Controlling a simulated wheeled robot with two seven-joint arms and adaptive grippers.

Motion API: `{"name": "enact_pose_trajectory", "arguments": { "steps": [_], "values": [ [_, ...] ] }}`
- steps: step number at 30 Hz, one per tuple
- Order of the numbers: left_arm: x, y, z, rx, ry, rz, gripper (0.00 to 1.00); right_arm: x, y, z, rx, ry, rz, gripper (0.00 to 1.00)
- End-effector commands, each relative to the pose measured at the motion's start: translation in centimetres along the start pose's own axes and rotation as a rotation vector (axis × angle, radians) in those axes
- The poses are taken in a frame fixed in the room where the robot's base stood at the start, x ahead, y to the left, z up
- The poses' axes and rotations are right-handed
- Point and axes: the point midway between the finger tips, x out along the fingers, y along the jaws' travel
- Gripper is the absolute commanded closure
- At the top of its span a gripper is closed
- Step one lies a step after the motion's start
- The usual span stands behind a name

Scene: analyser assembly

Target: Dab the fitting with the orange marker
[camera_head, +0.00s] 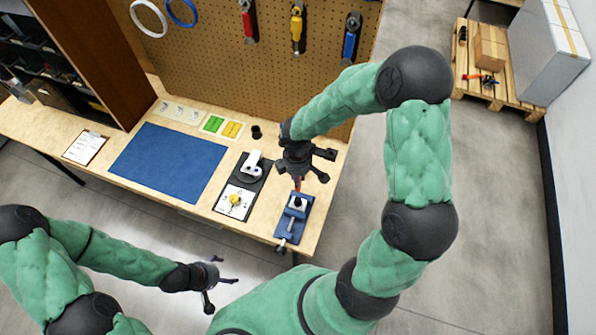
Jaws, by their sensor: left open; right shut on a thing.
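My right gripper (300,175) points down over the right end of the workbench, shut on a slim orange marker (298,185). Only a short orange-red piece of the marker shows below the fingers. Under it stands a blue vise (291,226) with a small dark fitting (297,201) at its jaws. The marker's lower end is right above or at the fitting; I cannot tell whether they touch. My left gripper (219,291) is open and empty, in front of the bench over the floor.
On the wooden bench (258,224), left of the vise, is a dark-based unit with a white arm (253,163) and a white plate with a yellow knob (235,200). A blue mat (168,162) lies further left. A small black cup (256,132) and a pegboard (235,70) stand behind.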

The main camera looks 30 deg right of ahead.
Motion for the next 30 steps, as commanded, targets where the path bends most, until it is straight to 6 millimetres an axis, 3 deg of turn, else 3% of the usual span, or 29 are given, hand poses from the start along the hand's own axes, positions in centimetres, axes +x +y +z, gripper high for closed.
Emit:
{"name": "enact_pose_trajectory", "arguments": {
  "steps": [8,22,30],
  "values": [
    [0.9,-0.3,0.0,0.000,-0.002,0.000,0.18,1.1,0.0,0.1,-0.011,0.000,-0.001,1.00],
    [4.2,-1.5,-0.1,0.000,-0.002,0.000,0.18,5.4,0.0,0.1,-0.010,-0.001,0.000,1.00],
    [4.7,-1.7,-0.1,0.000,-0.002,0.000,0.18,6.0,0.0,0.1,-0.009,0.000,0.000,1.00]
  ]
}}
